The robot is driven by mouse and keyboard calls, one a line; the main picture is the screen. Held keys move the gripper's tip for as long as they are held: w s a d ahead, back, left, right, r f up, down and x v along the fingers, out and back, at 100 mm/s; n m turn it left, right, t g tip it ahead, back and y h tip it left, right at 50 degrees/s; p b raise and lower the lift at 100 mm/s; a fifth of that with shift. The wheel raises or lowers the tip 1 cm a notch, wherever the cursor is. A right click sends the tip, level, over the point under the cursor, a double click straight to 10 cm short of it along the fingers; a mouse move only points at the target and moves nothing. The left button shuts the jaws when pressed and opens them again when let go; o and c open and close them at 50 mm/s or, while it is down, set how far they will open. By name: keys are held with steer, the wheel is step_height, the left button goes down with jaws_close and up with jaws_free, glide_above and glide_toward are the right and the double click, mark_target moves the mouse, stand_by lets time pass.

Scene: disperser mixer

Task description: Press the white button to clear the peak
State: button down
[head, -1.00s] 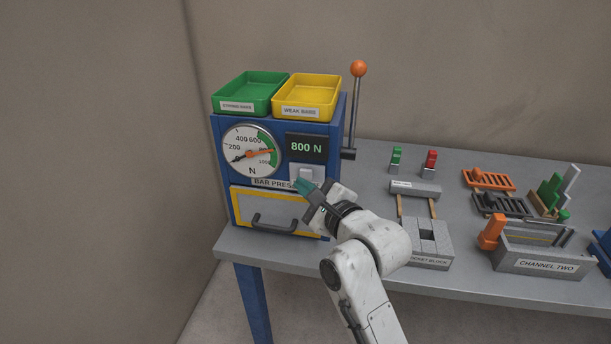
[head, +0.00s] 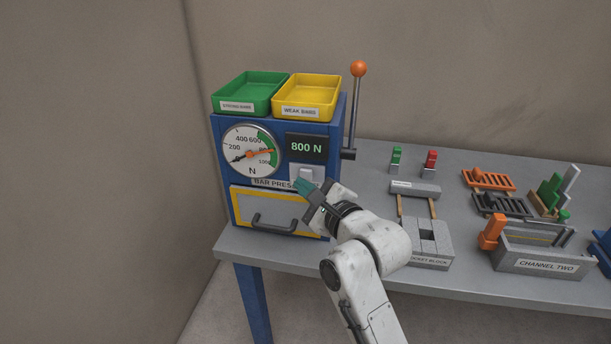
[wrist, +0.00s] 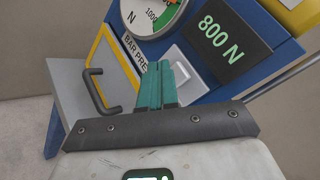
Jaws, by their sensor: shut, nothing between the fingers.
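The white button (head: 306,174) is on the front of the blue bar press (head: 226,186), below the display (head: 306,147) that reads 800 N. In the wrist view the white button (wrist: 178,62) is partly hidden behind the fingertips. My gripper (head: 303,186) is shut and empty, with its teal fingers together. In the wrist view the fingertips (wrist: 160,66) overlap the lower edge of the button; I cannot tell whether they touch it. On the round dial (head: 252,150) the orange needle points near 800 and the black needle lies at the low end.
Green (head: 249,93) and yellow (head: 307,96) trays sit on top of the press. A lever with an orange knob (head: 358,68) stands at its right. A yellow-framed door with a dark handle (head: 274,222) is below. Blocks, racks and the channel two box (head: 545,262) occupy the table to the right.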

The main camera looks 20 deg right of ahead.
steer(key=shift+w, duration=0.1)
stand_by(0.6)
steer(key=shift+w+d, duration=0.25)
steer(key=shift+w+d+p, duration=0.25)
steer(key=shift+w+p, duration=0.15)
stand_by(0.8)
steer(key=shift+s, duration=0.1)
steer(key=shift+s+a+p, duration=0.5)
steer(key=shift+s+p, duration=0.15)
steer(key=shift+p, duration=0.05)
steer(key=s+a+p, duration=0.1)
steer(key=s, duration=0.1)
steer(key=s+a+p, duration=0.2)
stand_by(0.6)
